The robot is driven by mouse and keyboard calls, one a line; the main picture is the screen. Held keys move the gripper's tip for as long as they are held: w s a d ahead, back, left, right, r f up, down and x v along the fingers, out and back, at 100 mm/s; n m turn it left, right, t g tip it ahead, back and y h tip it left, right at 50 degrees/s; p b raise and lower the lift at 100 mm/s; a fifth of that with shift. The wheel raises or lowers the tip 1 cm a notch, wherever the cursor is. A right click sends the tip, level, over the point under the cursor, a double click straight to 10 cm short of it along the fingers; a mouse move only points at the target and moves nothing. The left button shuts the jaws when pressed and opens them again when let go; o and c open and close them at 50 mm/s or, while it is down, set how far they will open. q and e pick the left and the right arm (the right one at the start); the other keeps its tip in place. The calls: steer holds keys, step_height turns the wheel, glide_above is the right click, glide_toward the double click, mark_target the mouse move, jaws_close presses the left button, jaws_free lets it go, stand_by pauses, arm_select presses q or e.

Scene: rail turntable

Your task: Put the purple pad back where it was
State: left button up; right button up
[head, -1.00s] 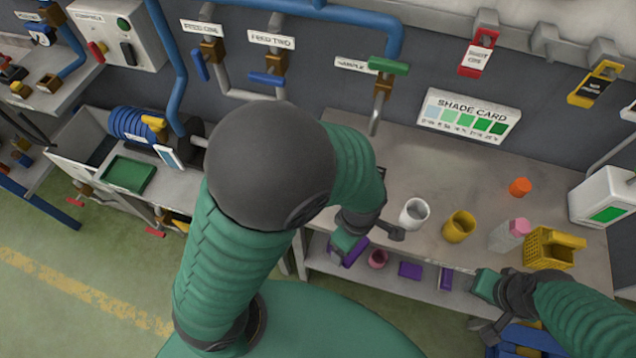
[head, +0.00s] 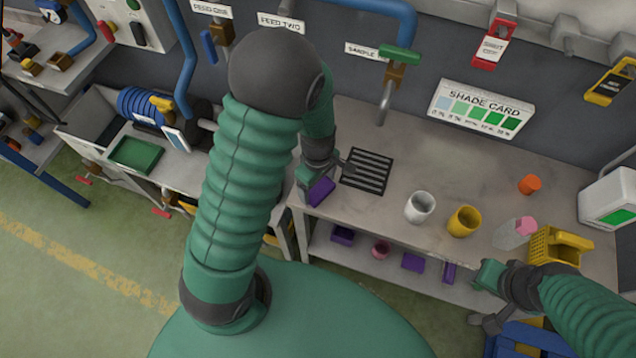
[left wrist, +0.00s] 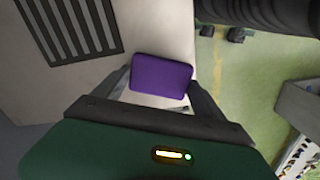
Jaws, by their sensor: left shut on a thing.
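The purple pad (head: 321,192) is in my left gripper (head: 312,184), near the left front corner of the bench. In the left wrist view the pad (left wrist: 161,76) sits between the two fingers of the left gripper (left wrist: 160,88), with the pale bench top behind it. I cannot tell whether the pad touches the bench. On the shelf under the bench are a purple open box (head: 343,235) and other purple pieces (head: 412,262). My right gripper (head: 490,280) is at the right, by the bench's front edge; its jaws are not clear.
A dark grate (head: 367,171) is set in the bench top (head: 405,160), right of the pad. A white cup (head: 420,207), a yellow cup (head: 463,221), a pink-capped bottle (head: 515,232) and a yellow basket (head: 556,247) stand to the right. A tap (head: 384,100) hangs above the grate.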

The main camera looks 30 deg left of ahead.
mark_target(317, 187)
arm_select(q)
steer(key=o, duration=1.1)
steer(key=shift+f, duration=0.1)
steer(key=shift+c, duration=0.2)
steer(key=shift+o, duration=1)
steer(key=shift+a, duration=0.25)
step_height(317, 187, up, 12)
steer(key=s+d+m+t, duration=0.2)
steer(key=s+d+m, duration=0.2)
steer(key=m, duration=1.2)
steer(key=shift+s+d+t+p, duration=0.2)
steer(key=shift+d+t+p, duration=0.1)
steer(key=shift+d+p, duration=0.15)
